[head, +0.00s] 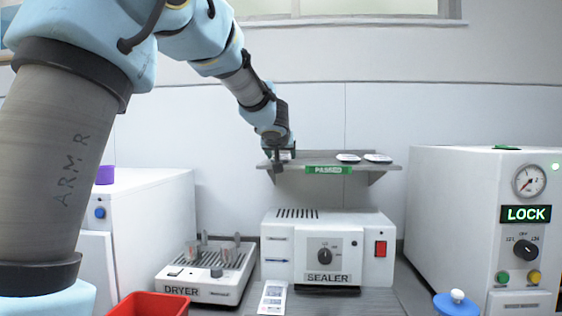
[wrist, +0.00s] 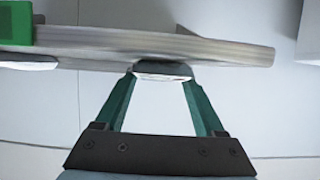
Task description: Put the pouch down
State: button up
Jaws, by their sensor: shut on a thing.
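My gripper (head: 281,160) is at the left end of the grey wall shelf (head: 325,160). In the wrist view my gripper (wrist: 160,78) has its two green fingers shut on a pouch (wrist: 162,70), seen edge-on with a pale face and dark rim. The pouch is right at the shelf edge (wrist: 225,50); I cannot tell whether it rests on the shelf. In the head view the gripper mostly hides it. Two similar white, dark-edged items (head: 348,157) (head: 378,158) lie on the shelf to the right, above a green PASSED label (head: 328,170).
Below the shelf stands the white sealer (head: 300,225), with a printed pouch-like packet (head: 272,297) in front. A dryer (head: 205,275) and red bin (head: 150,304) are at left. A large white LOCK machine (head: 440,200) stands at right, near a blue container (head: 457,302).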

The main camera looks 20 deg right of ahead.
jog(key=o, duration=1.3)
jog(key=p+v, duration=0.2)
jog(key=v, duration=1)
